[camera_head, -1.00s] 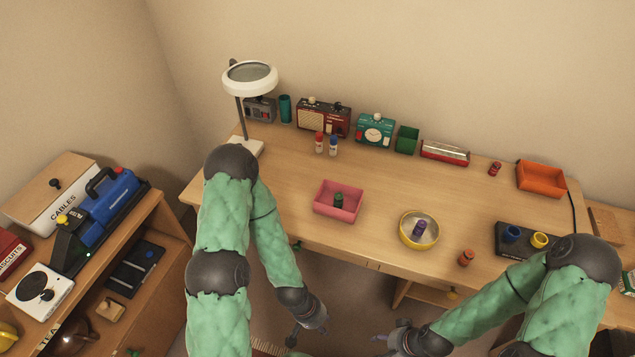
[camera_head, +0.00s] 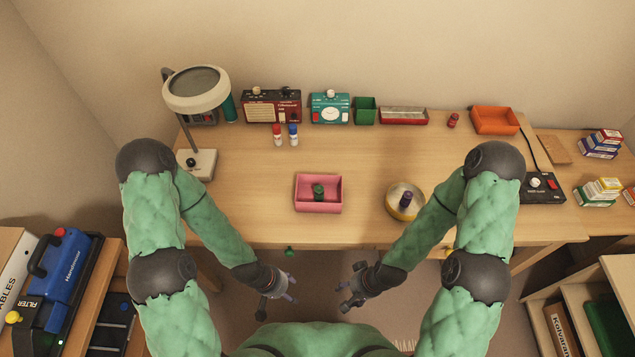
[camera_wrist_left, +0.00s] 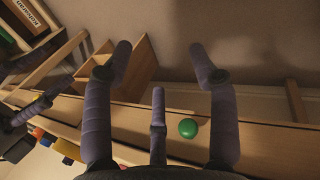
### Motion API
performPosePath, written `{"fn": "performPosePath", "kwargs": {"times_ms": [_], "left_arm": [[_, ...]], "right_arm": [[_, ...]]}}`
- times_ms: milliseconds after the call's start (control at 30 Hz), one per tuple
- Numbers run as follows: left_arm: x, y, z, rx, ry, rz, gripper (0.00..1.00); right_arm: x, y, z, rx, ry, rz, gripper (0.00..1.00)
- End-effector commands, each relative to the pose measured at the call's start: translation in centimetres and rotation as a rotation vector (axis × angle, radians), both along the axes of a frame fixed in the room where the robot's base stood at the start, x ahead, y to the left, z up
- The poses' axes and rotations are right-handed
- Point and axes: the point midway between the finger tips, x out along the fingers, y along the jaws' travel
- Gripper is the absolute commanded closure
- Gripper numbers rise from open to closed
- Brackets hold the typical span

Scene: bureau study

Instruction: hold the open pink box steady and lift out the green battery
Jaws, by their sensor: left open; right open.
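The open pink box (camera_head: 318,208) sits on the desk near its front edge, at the middle of the head view. The green battery (camera_head: 318,189) stands upright inside it. My left gripper (camera_head: 286,288) is open and empty in front of the desk, below and slightly left of the box in the picture. It also shows open and empty in the left wrist view (camera_wrist_left: 159,50). My right gripper (camera_head: 347,293) is open and empty in front of the desk, slightly right of the box. Neither gripper touches the box or battery.
A lamp (camera_head: 197,90) stands at the left. Radios and small bins line the back. A green knob (camera_head: 290,251) is on the desk front.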

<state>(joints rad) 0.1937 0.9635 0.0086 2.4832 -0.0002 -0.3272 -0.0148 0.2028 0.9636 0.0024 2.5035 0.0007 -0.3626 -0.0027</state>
Motion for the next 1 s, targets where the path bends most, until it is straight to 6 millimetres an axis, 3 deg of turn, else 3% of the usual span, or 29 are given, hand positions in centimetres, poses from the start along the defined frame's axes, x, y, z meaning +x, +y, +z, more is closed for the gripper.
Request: {"fn": "performPosePath", "kwargs": {"times_ms": [367,767,867,1000], "left_arm": [[1.1,-3.4,0.0,-0.054,0.149,-0.369,0.41],[2.4,-6.1,3.8,-0.128,0.356,-0.822,0.41],[3.7,-6.6,5.5,-0.145,0.389,-0.934,0.41],[8.3,-7.2,8.7,-0.142,0.344,-1.082,0.41]], "right_arm": [[0.0,0.0,0.0,0.000,0.000,0.000,0.42],[0.0,0.0,0.0,0.000,0.000,0.000,0.42],[0.0,0.0,0.0,0.000,0.000,0.000,0.42],[0.0,0.0,0.0,0.000,0.000,0.000,0.42]]}}
